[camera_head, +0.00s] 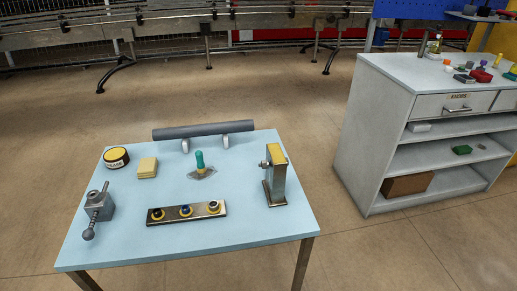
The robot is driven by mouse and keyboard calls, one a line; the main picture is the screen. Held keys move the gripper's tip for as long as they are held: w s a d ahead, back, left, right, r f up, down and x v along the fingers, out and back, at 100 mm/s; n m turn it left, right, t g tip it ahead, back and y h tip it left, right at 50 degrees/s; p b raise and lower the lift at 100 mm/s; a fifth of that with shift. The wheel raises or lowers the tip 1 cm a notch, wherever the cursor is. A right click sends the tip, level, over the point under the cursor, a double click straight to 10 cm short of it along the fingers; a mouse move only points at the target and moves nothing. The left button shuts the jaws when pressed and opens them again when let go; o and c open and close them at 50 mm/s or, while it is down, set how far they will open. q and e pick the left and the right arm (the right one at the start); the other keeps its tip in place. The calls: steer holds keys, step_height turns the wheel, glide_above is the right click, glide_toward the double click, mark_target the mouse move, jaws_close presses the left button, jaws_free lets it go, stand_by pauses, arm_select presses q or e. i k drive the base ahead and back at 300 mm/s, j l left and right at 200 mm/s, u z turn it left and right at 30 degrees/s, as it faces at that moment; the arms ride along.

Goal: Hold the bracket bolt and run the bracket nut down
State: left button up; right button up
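An upright metal bracket (277,188) with a yellow face at its top stands at the right side of the light blue table (240,238). A small grey bolt end, perhaps with its nut (265,164), sticks out of the bracket's left side near the top. The nut and bolt are too small to tell apart, and the bracket's far side is hidden. Neither of my grippers is in view.
On the table are a grey lever block (98,206), a round tin (116,157), yellow pads (147,167), a green-handled tool (200,163), a strip with three round fittings (187,213) and a grey bar on supports (203,130). A cabinet (372,133) stands right.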

mark_target(265, 165)
steer(key=i+l+u, duration=0.35)
steer(key=i+l, duration=0.3)
steer(key=l, duration=0.5)
